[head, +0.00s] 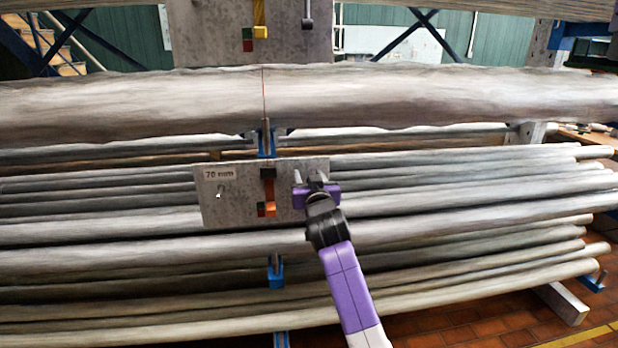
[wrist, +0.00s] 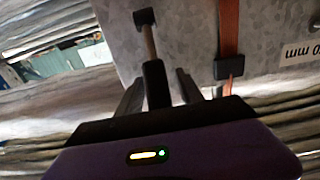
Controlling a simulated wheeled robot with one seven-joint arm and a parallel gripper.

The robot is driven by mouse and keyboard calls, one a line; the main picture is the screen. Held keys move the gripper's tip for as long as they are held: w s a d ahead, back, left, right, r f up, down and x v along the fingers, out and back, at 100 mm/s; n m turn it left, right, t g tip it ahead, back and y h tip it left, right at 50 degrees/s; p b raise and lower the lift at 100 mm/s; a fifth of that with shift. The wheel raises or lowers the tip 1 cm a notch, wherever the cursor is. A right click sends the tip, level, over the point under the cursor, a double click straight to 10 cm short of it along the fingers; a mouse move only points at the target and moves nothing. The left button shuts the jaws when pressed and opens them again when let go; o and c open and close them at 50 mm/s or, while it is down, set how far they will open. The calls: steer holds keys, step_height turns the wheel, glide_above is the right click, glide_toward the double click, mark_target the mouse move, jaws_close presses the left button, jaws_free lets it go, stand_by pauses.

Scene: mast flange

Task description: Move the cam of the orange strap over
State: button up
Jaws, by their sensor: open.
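A grey metal plate (head: 235,205) labelled 70 mm stands in front of the tubes; it fills the upper right of the wrist view (wrist: 190,30). An orange strap (head: 270,188) runs down it through a black buckle (head: 267,173); strap (wrist: 230,25) and buckle (wrist: 229,70) also show in the wrist view. A lever with a metal rod and black handle (wrist: 155,82) sits at the plate's side. My gripper (head: 311,180) is open at the plate's right part. In the wrist view its fingers (wrist: 158,92) stand either side of the handle; contact cannot be told.
Long grey tubes (head: 450,215) lie behind and below the plate. A thick tube (head: 420,95) runs above it. A second plate (head: 215,30) with a similar lever (head: 307,22) hangs higher up.

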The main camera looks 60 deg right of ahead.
steer(key=b+v, duration=0.2)
steer(key=v, duration=0.5)
steer(key=shift+s+a, duration=0.25)
steer(key=shift+a, duration=0.05)
